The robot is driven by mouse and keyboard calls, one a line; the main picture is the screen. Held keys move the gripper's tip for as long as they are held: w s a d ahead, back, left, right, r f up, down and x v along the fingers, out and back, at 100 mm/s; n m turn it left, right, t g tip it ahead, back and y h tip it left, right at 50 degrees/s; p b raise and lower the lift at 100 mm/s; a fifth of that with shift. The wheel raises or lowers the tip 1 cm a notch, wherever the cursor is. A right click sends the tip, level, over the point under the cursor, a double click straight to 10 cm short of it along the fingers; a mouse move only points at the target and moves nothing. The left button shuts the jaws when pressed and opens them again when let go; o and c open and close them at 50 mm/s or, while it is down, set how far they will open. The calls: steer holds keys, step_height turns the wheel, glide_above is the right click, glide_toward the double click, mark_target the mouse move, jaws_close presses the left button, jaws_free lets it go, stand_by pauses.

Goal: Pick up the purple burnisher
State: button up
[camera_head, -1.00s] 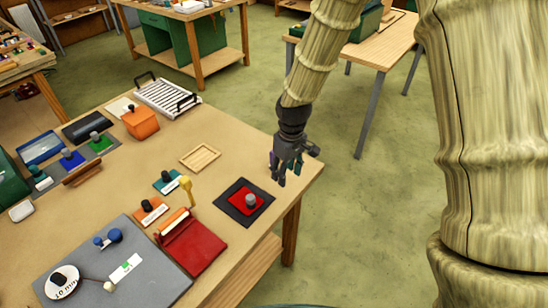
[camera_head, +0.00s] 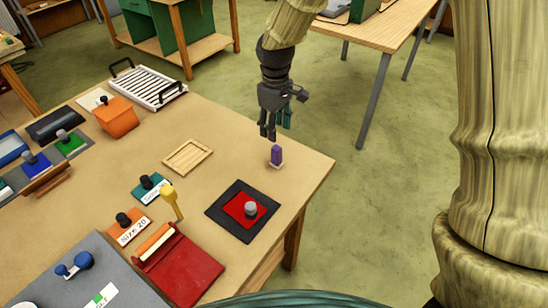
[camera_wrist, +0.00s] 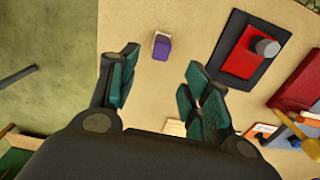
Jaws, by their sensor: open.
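In the wrist view the burnisher (camera_wrist: 161,47) shows beyond the fingertips, between the two sides of my open gripper (camera_wrist: 159,72), a little nearer the left finger. Nothing hides it in either view.
A black square with a red block and grey knob (camera_head: 247,210) lies in front of the burnisher. A shallow wooden tray (camera_head: 187,157) lies to its left. An orange block (camera_head: 117,118) and white rack (camera_head: 150,86) stand farther back. Bare tabletop surrounds the burnisher.

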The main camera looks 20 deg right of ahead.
mark_target(277, 147)
steer(key=shift+s+f+p, duration=0.3)
steer(key=shift+s+f, duration=0.05)
steer(key=shift+f, duration=0.15)
steer(key=f, duration=0.3)
steer(key=shift+w+f+p, duration=0.1)
steer(key=shift+w+p, duration=0.1)
steer(key=shift+p, duration=0.15)
steer(key=shift+s+f+p, duration=0.15)
steer(key=shift+f+p, duration=0.15)
steer(key=shift+f, duration=0.3)
steer(key=shift+d+f+p, duration=0.15)
steer(key=shift+f+p, duration=0.95)
steer(key=shift+f, duration=1.4)
steer(key=c, duration=1)
